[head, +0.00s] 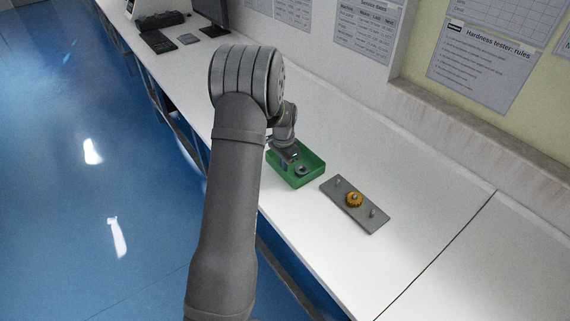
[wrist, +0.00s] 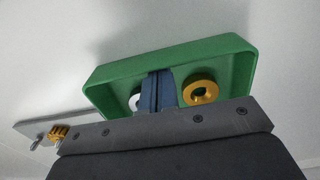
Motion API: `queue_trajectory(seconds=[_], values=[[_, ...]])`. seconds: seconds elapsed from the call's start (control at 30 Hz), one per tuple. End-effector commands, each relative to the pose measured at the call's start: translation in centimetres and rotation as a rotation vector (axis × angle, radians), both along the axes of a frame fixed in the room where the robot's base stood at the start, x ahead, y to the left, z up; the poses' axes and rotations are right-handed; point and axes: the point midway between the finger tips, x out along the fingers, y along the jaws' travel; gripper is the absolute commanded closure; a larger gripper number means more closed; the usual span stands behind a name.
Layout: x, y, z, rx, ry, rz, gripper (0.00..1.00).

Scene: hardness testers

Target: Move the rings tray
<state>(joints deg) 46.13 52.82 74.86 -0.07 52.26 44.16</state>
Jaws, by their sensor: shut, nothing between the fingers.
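The rings tray is a green, shallow, walled box (head: 313,166) on the white bench; it also shows in the wrist view (wrist: 215,50). My gripper (wrist: 159,76) is shut and empty, its blue-grey fingers over the tray's inside. A gold ring (wrist: 200,92) lies in the tray right of the fingers. A silver ring (wrist: 135,101) is to their left, partly hidden by them. In the head view, my wrist covers the tray's far left part. I cannot tell whether the fingertips touch the tray.
A grey plate with upright pegs (head: 361,214) lies right of the tray, a yellow-gold ring (head: 354,199) at its middle. A keyboard (head: 159,42) and a monitor (head: 212,12) stand at the bench's far end. The bench right of the plate is clear.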

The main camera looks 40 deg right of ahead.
Motion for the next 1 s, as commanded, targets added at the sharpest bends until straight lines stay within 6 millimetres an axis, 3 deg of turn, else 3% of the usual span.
queue_trajectory(seconds=[0.17,0.4,0.53,0.7,1.0], values=[[0.1,1.3,0.0,0.001,0.0,0.002,1.0],[0.1,7.5,0.0,0.003,0.002,0.005,1.0],[0.1,9.9,0.0,0.003,0.001,0.004,1.0],[0.1,10.9,0.0,0.001,0.0,0.001,1.0],[0.1,10.8,0.0,0.002,0.0,0.001,1.0]])
